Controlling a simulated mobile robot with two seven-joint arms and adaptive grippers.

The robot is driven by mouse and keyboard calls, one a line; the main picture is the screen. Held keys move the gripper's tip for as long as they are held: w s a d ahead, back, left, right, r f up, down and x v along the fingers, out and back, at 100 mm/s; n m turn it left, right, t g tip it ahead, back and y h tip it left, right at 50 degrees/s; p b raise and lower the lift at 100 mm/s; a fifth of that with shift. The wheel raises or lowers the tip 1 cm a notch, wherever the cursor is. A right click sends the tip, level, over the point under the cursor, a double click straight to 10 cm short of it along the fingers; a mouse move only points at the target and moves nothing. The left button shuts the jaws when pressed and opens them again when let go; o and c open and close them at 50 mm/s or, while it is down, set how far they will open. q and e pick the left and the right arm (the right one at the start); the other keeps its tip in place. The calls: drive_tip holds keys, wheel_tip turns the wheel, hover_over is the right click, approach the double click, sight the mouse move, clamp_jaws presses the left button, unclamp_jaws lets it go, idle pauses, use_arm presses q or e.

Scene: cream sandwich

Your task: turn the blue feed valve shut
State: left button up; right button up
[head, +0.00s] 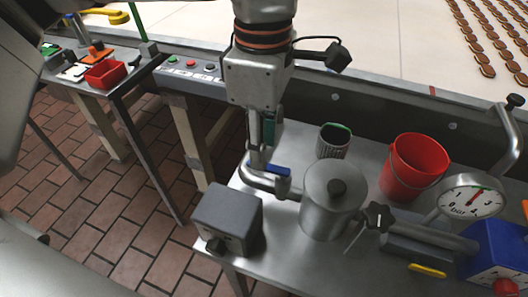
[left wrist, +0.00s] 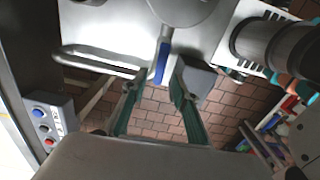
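The blue feed valve handle (head: 278,170) sits on a bent metal pipe (head: 262,184) left of the lidded metal pot (head: 333,205). My left gripper (head: 260,160) points down beside the handle's left end in the head view. In the left wrist view the blue handle (left wrist: 161,62) lies ahead of and between the two green-lined fingers of my left gripper (left wrist: 156,80). The fingers are spread apart and hold nothing; I cannot tell if either touches the handle. In the head view the gripper hides part of the pipe. My right gripper is not in view.
A grey box with a knob (head: 228,215) stands close in front of the pipe. A ribbed dark cup (head: 334,145), a red bucket (head: 415,165) and a dial gauge (head: 470,198) stand to the right. A conveyor with round biscuits (head: 480,55) runs behind.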

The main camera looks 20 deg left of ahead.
sight(268, 170)
use_arm(q)
wheel_tip(268, 170, down, 2)
drive_tip(key=shift+f, duration=0.7)
clamp_jaws()
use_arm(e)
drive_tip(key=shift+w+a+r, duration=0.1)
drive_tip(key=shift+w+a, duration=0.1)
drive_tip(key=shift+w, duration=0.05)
